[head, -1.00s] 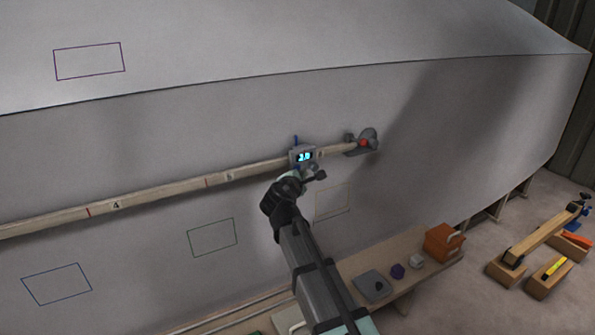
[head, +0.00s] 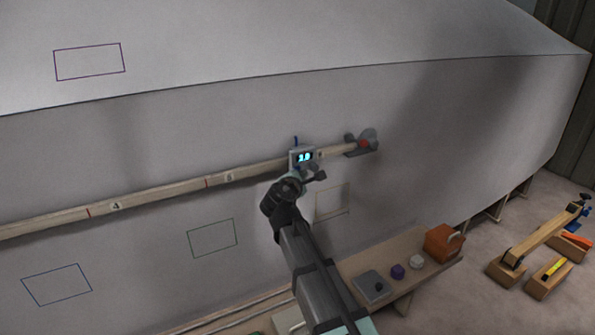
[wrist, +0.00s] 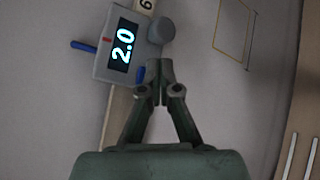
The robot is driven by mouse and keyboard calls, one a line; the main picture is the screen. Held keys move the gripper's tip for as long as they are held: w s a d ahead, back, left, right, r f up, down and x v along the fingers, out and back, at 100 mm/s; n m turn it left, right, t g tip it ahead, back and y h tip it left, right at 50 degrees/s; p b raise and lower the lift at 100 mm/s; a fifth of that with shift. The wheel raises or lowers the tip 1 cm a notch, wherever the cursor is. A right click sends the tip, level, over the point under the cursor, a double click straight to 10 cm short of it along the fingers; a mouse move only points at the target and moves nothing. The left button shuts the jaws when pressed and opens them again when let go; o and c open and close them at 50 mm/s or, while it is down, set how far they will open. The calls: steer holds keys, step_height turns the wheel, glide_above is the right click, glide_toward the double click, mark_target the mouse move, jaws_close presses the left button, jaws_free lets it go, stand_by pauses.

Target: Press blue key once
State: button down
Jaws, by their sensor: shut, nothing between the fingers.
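A small grey device (head: 302,158) sits on the long wooden batten (head: 150,195) on the hull side. Its lit display (wrist: 122,45) reads 2.0 in the wrist view. A blue tab (wrist: 84,46) sticks out from one side of the device, and it also shows above the device in the head view (head: 296,140). A second blue piece (wrist: 138,75) shows on the opposite side, close to my fingertips. My gripper (wrist: 158,70) is shut and empty, its tips beside the device's round grey knob (wrist: 161,30). I cannot tell whether the tips touch anything.
A grey bracket with a red part (head: 363,143) holds the batten's right end. Outlined rectangles mark the hull. Below, a wooden shelf (head: 405,285) carries an orange box (head: 443,242), a purple piece (head: 398,271) and a grey plate (head: 372,285). Wooden blocks lie on the floor at right.

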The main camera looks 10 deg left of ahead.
steer(key=shift+w+a, duration=0.1)
steer(key=shift+w, duration=0.05)
steer(key=shift+w+a, duration=0.15)
steer(key=shift+w, duration=0.1)
steer(key=shift+w+a, duration=0.35)
steer(key=shift+w, duration=0.1)
stand_by(1.2)
steer(key=shift+s+d, duration=0.1)
stand_by(0.4)
steer(key=shift+s+d, duration=0.45)
steer(key=shift+s, duration=0.3)
steer(key=shift+s+d, duration=0.1)
steer(key=s+d, duration=0.1)
steer(key=s, duration=0.1)
steer(key=s+d, duration=0.1)
steer(key=s, duration=0.1)
steer(key=shift+d+p, duration=0.3)
steer(key=shift+p, duration=0.1)
stand_by(0.5)
